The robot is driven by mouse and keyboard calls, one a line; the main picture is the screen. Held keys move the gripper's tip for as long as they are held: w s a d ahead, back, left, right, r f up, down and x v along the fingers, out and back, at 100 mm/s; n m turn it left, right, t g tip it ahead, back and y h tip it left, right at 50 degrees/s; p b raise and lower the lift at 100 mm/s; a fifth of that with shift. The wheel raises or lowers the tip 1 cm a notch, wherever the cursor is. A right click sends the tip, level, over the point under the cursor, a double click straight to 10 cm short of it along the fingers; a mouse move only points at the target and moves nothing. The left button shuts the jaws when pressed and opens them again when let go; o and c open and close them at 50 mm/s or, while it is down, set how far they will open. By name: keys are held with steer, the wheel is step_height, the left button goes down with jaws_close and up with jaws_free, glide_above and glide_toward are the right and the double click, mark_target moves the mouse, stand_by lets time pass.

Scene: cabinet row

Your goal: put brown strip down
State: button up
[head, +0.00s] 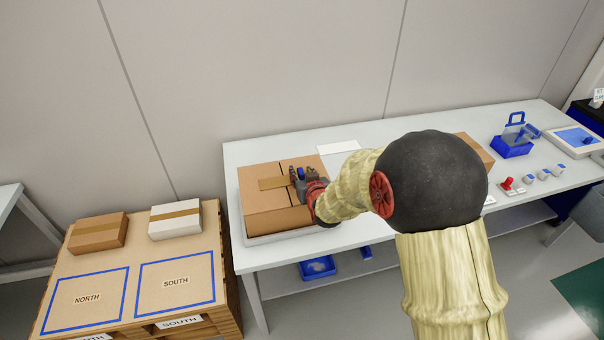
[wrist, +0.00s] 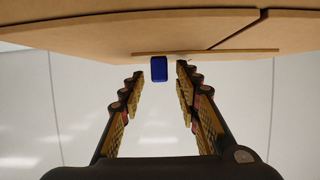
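The brown strip (head: 272,183) lies across the top of a large cardboard box (head: 262,217), over its seam side. In the wrist view the strip (wrist: 205,53) shows as a thin edge along the box face. A small blue block (wrist: 158,69) stands at the strip; whether it is fixed to it I cannot tell. My gripper (head: 308,183) is at the strip's right end, above the box. In the wrist view its fingers (wrist: 160,77) are spread, with the blue block between or just beyond the tips and gaps on both sides. The strip's right end is partly hidden by my gripper.
The box stands on a pale tray or plate on the grey table (head: 350,220). A white sheet (head: 338,147) lies behind my arm. A pallet stand at left holds a brown box (head: 98,233) and a white box (head: 175,220) behind NORTH and SOUTH squares, both empty.

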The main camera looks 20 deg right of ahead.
steer(key=shift+r, duration=0.1)
steer(key=shift+s+r, duration=0.15)
steer(key=shift+r, duration=0.05)
steer(key=s+r+g+p, duration=0.1)
steer(key=s+r, duration=0.5)
steer(key=s, duration=0.7)
steer(key=s+r+g+p, duration=0.1)
steer(key=s+r+g, duration=0.3)
steer(key=s, duration=1)
steer(key=s+r+g+p, duration=0.1)
steer(key=s+r+g, duration=0.2)
steer(key=s+r, duration=0.5)
steer(key=s, duration=0.5)
steer(key=shift+s, duration=0.3)
stand_by(0.8)
